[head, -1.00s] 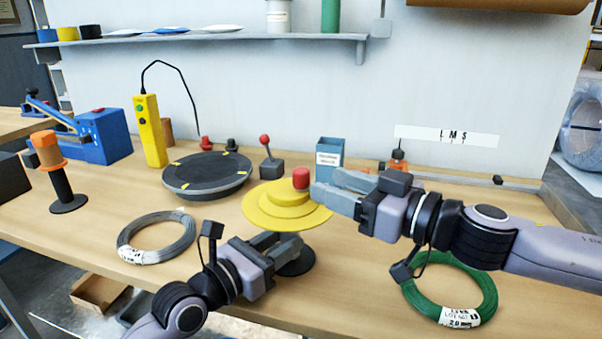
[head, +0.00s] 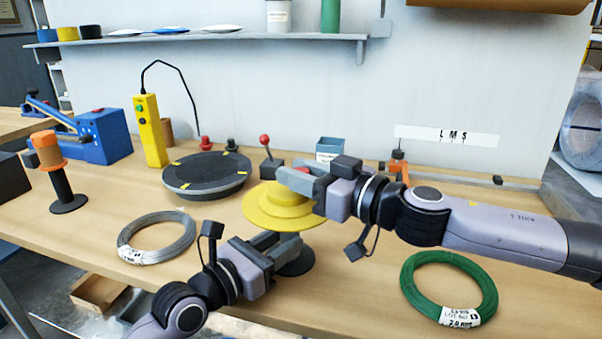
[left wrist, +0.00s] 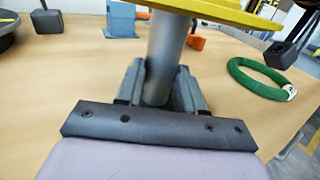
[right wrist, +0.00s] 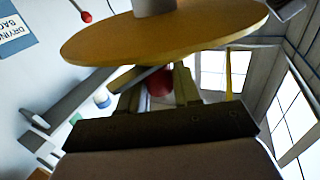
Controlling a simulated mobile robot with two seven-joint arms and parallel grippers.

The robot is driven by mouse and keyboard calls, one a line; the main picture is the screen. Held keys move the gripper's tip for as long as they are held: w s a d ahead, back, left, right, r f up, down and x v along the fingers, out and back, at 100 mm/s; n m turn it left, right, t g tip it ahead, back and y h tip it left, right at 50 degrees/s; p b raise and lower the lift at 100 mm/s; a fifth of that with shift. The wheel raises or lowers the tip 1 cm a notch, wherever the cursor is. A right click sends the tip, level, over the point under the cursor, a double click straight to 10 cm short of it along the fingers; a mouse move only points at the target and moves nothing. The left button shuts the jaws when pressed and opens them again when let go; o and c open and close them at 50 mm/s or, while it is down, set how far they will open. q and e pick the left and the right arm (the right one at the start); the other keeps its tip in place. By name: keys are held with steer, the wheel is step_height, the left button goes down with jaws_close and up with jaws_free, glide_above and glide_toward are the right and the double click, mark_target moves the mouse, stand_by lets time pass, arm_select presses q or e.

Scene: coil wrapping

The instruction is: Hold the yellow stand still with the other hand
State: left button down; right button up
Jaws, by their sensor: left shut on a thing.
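The yellow stand (head: 270,207) has stepped round discs, a grey post (left wrist: 167,50) and a dark round base (head: 296,268) on the bench. A red knob (head: 303,169) tops it. My left gripper (head: 285,249) is shut on the post below the yellow disc; the left wrist view shows a finger on each side of it. My right gripper (head: 298,179) is at the top of the stand. In the right wrist view, which is upside down, its fingers stand on either side of the red knob (right wrist: 159,82), with slight gaps visible. The right hand partly hides the discs' right side.
A grey wire coil (head: 156,238) lies left of the stand and a green coil (head: 449,287) lies right, below my right arm. A dark turntable (head: 206,175), a red-knobbed lever (head: 267,154) and a blue box (head: 330,148) stand behind.

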steer(key=c, duration=0.3)
steer(key=shift+n+g+y, duration=0.4)
steer(key=shift+g, duration=0.1)
steer(key=shift+f+n+g+y, duration=0.1)
steer(key=shift+n+g+y, duration=0.45)
steer(key=shift+g, duration=0.25)
steer(key=n+g+y, duration=0.1)
steer(key=n+g, duration=0.1)
steer(key=n+g+y, duration=0.1)
steer(key=n+g, duration=0.1)
steer(key=g, duration=0.1)
steer(key=shift+g, duration=0.3)
steer(key=shift+w+n+g, duration=0.1)
steer(key=shift+n+g, duration=0.95)
steer(key=shift+g, duration=0.6)
steer(key=shift+n+g, duration=1)
steer(key=shift+g, duration=0.65)
steer(key=shift+n+g, duration=0.5)
steer(key=shift+g, duration=0.2)
steer(key=o, duration=0.9)
